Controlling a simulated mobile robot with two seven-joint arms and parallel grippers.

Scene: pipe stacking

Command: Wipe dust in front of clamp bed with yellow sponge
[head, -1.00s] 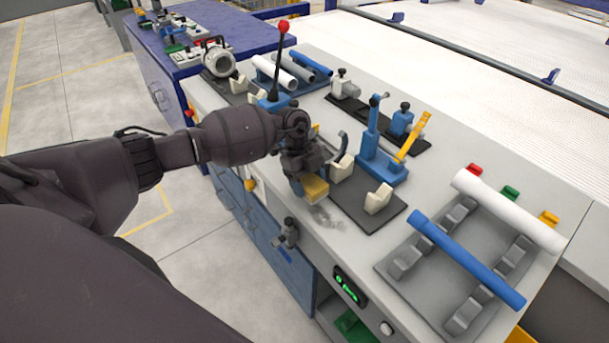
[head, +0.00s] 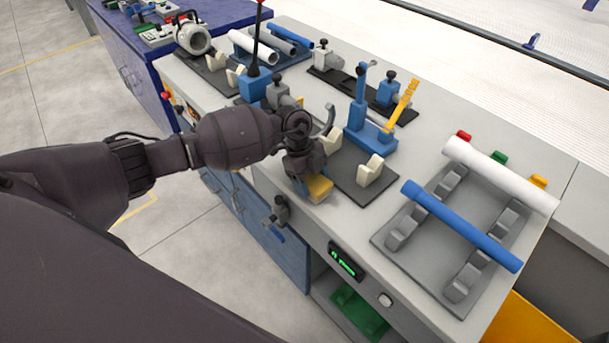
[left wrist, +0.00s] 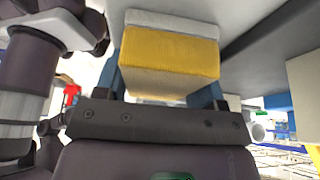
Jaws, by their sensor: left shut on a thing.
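My left gripper (head: 311,184) is shut on the yellow sponge (head: 320,189) at the front edge of the grey bench top. No dust patch shows clearly now; the sponge and gripper hide part of the strip in front of the bed. My right gripper is not in view.
A blue toggle clamp (head: 368,125) with a yellow handle stands behind the clamp bed. A grey rack (head: 382,239) holding a blue pipe (head: 460,226) and a white pipe (head: 500,174) is at the right. A red-knobbed lever (head: 257,45) rises behind my wrist.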

